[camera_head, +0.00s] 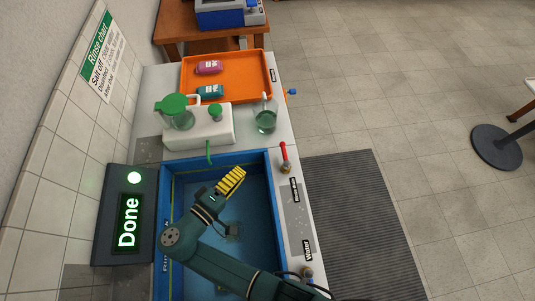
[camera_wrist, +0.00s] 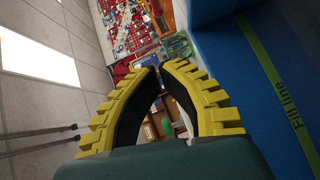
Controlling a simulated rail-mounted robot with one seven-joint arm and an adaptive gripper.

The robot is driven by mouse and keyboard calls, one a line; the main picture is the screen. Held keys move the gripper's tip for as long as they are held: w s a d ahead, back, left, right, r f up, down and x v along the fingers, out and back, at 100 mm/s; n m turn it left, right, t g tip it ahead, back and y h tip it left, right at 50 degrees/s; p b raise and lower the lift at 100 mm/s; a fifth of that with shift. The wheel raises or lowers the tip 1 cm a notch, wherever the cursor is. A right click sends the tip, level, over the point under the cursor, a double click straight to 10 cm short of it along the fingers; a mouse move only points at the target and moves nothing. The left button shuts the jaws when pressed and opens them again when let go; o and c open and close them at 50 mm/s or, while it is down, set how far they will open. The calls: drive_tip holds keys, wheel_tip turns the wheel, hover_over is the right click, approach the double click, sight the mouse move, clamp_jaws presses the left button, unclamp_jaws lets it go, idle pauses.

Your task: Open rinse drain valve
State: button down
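A valve with a red lever (camera_head: 284,152) stands on the counter's right edge beside the blue rinse basin (camera_head: 272,170). Its lever points away toward the back. A small black label (camera_head: 296,190) sits just in front of it, too small to read surely. My gripper (camera_head: 240,172) is over the back part of the basin, left of the red lever and apart from it. In the wrist view my yellow fingers (camera_wrist: 160,66) come together at the tips, with nothing between them. The valve does not show in the wrist view.
A second valve (camera_head: 307,272) by the "Water" label is at the front right. A display (camera_head: 128,220) reads "Done". A green tap (camera_head: 209,152), glass flask (camera_head: 265,116) and orange tray (camera_head: 240,91) are behind. The right aisle is clear.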

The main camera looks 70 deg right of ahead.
drive_tip(key=shift+d, duration=0.15)
drive_tip(key=p, duration=0.2)
approach(282, 143)
drive_tip(key=w+d, duration=0.2)
drive_tip(key=d, duration=0.2)
drive_tip(key=s+d+p, duration=0.2)
drive_tip(key=s, duration=0.1)
drive_tip(key=shift+f, duration=0.4)
drive_tip(key=shift+d+f+m+g+b, duration=0.15)
drive_tip(key=shift+m+g+b, duration=0.15)
drive_tip(key=shift+g+b, duration=0.15)
drive_tip(key=shift+s+d+m+g+y+b, duration=0.2)
drive_tip(key=shift+m+g+y+b, duration=0.25)
drive_tip(key=shift+g+b, duration=0.25)
